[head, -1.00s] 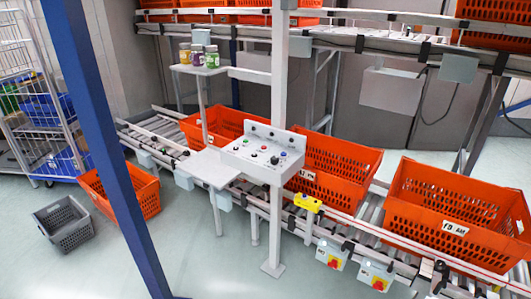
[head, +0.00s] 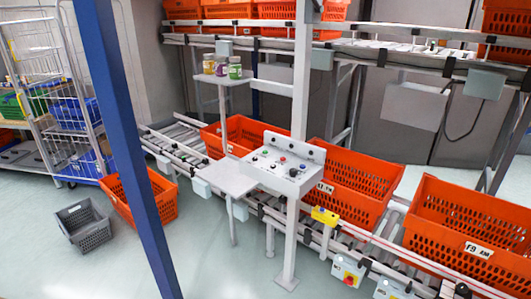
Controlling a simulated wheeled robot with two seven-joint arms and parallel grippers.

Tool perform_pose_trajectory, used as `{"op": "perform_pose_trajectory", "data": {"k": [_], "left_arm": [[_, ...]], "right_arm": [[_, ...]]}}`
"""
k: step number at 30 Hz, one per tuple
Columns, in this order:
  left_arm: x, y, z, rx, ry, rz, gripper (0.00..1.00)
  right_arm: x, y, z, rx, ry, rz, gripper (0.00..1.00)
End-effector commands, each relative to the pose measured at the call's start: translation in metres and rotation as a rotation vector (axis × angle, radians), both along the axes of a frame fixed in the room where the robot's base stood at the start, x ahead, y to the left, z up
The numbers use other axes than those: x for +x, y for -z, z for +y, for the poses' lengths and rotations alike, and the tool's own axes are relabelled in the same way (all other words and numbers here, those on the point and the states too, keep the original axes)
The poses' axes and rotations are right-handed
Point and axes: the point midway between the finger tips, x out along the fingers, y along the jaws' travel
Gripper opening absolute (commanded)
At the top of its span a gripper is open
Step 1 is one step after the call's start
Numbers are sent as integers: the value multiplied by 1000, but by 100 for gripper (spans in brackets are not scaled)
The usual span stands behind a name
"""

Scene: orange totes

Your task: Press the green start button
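A white control panel (head: 284,162) stands on a light post in the middle of the head view. Its face carries several small buttons and knobs. A small green button (head: 265,152) appears near the left part of the face, and a red button (head: 282,158) sits to its right. The labels are too small to read. Neither of my grippers shows in this view.
Orange totes (head: 458,236) stand on a roller conveyor behind and right of the panel. A yellow box (head: 325,215) is on the conveyor's front rail. A blue post (head: 125,150) rises at left. A grey crate (head: 84,226) lies on open floor.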

Motion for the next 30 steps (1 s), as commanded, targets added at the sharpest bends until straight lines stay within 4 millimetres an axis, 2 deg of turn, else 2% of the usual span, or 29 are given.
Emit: {"op": "perform_pose_trajectory", "data": {"k": [1,6,30], "left_arm": [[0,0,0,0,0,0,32],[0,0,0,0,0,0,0],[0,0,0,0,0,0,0]], "right_arm": [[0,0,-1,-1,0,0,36],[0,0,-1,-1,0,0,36],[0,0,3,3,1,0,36]]}}
